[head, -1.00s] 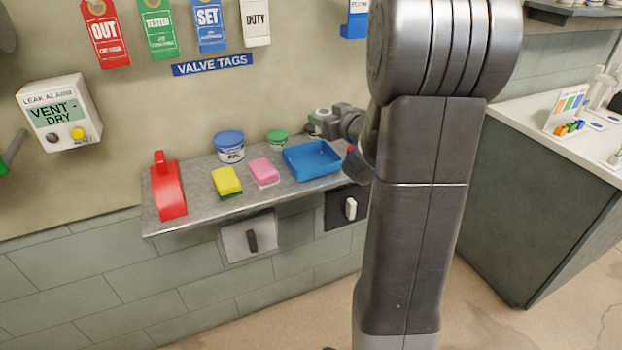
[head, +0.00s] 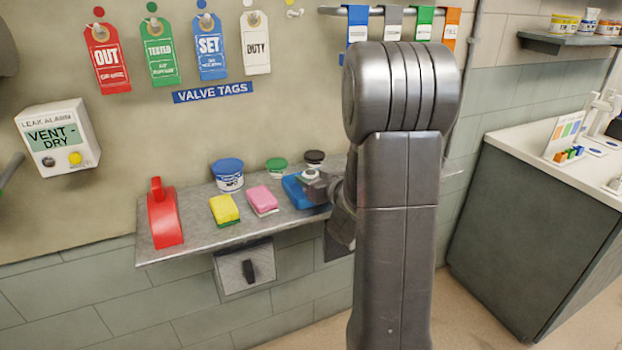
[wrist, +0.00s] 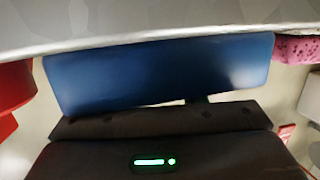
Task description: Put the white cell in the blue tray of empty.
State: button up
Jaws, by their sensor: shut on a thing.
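My gripper (head: 314,184) is shut on a small white thing, which I take to be the white cell (head: 310,174). It shows only as a small pale shape at the jaws in the head view. The gripper is over the right part of the blue tray (head: 294,192) on the grey shelf and hides much of it. In the wrist view the blue tray (wrist: 160,75) fills the middle, close to the camera. I cannot make out the cell or the fingertips there, nor whether the cell touches the tray.
On the shelf (head: 190,240) stand a pink sponge (head: 262,198), a yellow sponge (head: 225,209), a red object (head: 163,220), a blue-lidded tub (head: 228,175), a green-lidded jar (head: 276,167) and a dark-lidded jar (head: 314,157). Valve tags hang on the wall above.

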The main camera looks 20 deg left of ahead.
jog(key=shift+s+d+f+b, duration=0.15)
jog(key=shift+s+f+b, duration=0.05)
jog(key=shift+f+b, duration=0.5)
jog(key=o, duration=1)
jog(key=shift+f, duration=0.15)
jog(key=shift+r+p, duration=0.7)
jog(key=shift+p, duration=0.05)
jog(key=v, duration=1.1)
jog(key=shift+d+r, duration=0.25)
jog(key=shift+d, duration=0.05)
jog(key=shift+s, duration=0.1)
